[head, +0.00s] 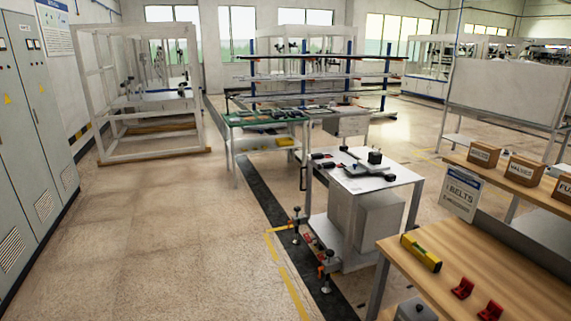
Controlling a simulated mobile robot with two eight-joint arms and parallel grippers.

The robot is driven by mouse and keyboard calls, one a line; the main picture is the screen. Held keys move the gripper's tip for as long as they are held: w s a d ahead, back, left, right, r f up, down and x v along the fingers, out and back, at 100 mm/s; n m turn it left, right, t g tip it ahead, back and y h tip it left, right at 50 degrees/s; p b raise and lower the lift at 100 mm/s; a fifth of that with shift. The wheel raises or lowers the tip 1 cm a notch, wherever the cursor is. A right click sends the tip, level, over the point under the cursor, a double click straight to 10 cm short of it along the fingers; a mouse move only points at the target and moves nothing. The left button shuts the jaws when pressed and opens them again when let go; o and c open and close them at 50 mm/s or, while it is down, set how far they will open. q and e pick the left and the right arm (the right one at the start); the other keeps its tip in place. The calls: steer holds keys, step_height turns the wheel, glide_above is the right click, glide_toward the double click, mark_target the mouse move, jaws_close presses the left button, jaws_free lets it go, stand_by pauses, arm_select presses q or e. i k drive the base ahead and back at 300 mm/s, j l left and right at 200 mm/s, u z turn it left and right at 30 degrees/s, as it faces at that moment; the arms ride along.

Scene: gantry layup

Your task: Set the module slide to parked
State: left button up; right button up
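A white-topped table (398,184) stands right of centre, with a grey cabinet under it. On top lies a flat grey plate with black blocks (366,170), which may be the module slide; it is too small to be sure. Its position along any track cannot be read from here. Small dark parts (322,156) lie at the table's left edge. Neither of my grippers shows in the head view.
A wooden bench (455,262) at front right holds a yellow level (421,252), red parts (463,287) and boxes (484,154). A green-topped table (262,119) stands behind. Grey cabinets (33,120) line the left. The left floor (150,230) is clear.

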mark_target(374, 163)
steer(key=i, duration=1.65)
steer(key=i+z, duration=0.4)
steer(key=i+j+z, duration=0.1)
steer(key=i+z, duration=0.25)
steer(key=i+j+z, duration=0.25)
steer(key=i+z, duration=0.15)
steer(key=i+j+z, duration=0.1)
steer(key=i+z, duration=0.15)
steer(key=z, duration=0.15)
steer(key=i+j+z, duration=0.2)
steer(key=z, duration=0.2)
steer(key=i+j+z, duration=0.25)
steer(key=z, duration=0.2)
steer(key=i+j+z, duration=0.3)
steer(key=k+j, duration=0.05)
